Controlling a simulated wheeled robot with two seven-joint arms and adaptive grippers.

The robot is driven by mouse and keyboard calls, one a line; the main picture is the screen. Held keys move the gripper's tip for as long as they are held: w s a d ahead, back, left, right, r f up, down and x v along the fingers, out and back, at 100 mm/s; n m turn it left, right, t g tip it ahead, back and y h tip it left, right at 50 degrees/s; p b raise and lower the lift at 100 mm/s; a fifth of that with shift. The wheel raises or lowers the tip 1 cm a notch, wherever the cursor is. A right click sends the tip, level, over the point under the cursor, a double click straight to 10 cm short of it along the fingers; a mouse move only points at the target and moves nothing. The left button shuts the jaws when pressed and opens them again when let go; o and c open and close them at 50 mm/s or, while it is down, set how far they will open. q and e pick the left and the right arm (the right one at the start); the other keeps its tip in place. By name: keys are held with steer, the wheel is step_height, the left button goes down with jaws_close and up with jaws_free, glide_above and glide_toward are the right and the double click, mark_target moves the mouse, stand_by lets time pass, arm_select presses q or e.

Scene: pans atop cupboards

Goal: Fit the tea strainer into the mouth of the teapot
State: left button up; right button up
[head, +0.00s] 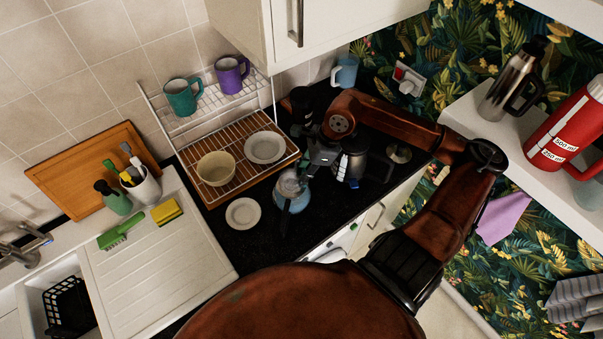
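A small pot with a blue lower body (291,202), which looks like the teapot, stands on the black worktop near the front edge. A greyish piece covers its top; I cannot tell whether this is the tea strainer or a lid. My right gripper (310,168) reaches down just above and beside this pot, at its upper right. Its fingers are small and dark, and I cannot tell whether they hold anything. I cannot clearly pick out the tea strainer. My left gripper is out of view.
A metal kettle (353,160) stands close to the right of my gripper, and a small round metal item (400,154) lies beyond it. A white saucer (243,213) is left of the pot. A wooden-slatted rack (217,192) with a bowl (215,168) and plate (265,147) stands behind.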

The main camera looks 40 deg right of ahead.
steer(key=o, duration=0.5)
steer(key=v, duration=1.2)
steer(key=shift+r, duration=0.1)
steer(key=shift+a, duration=0.1)
